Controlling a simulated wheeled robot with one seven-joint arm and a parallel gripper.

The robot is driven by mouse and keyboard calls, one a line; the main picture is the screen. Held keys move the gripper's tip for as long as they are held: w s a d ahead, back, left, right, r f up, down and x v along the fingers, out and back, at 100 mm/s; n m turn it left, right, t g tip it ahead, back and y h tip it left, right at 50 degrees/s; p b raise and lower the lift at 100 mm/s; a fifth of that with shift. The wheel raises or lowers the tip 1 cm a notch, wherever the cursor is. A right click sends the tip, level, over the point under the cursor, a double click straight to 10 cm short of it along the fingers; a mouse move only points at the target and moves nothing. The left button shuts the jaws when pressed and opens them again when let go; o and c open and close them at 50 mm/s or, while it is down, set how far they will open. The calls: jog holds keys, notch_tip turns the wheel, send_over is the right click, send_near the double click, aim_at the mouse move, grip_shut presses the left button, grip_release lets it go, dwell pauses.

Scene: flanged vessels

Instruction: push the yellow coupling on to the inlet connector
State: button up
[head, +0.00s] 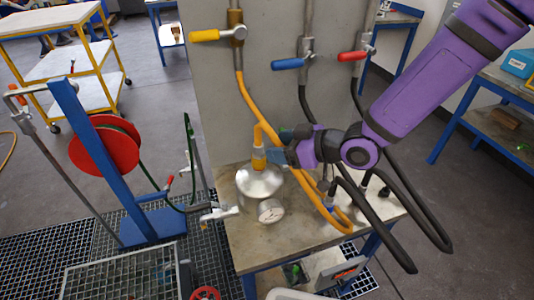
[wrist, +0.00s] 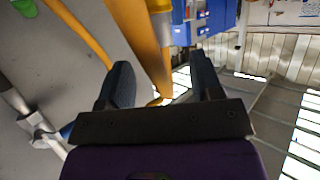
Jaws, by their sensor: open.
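The yellow coupling (head: 259,155) stands upright at the top of the silver domed vessel (head: 258,184), at the end of a yellow hose (head: 250,97). The inlet connector is hidden under the coupling, and I cannot tell how far the coupling sits on it. My gripper (head: 274,156) is just right of the coupling, reaching in from the right. In the wrist view its two dark fingers (wrist: 164,82) are apart, with a thick yellow part (wrist: 139,38) showing between and beyond them. I cannot tell whether a finger touches it.
The vessel with its gauge (head: 270,211) stands on a worn bench (head: 252,252) before a grey panel (head: 220,110). Yellow, blue and red valve handles are on the panel. Hose loops hang right of the vessel, close to my arm. A red hose reel (head: 100,146) stands left.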

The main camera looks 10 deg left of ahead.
aim_at(259, 156)
jog(key=shift+x, duration=4.3)
grip_shut()
jog(key=shift+r, duration=0.15)
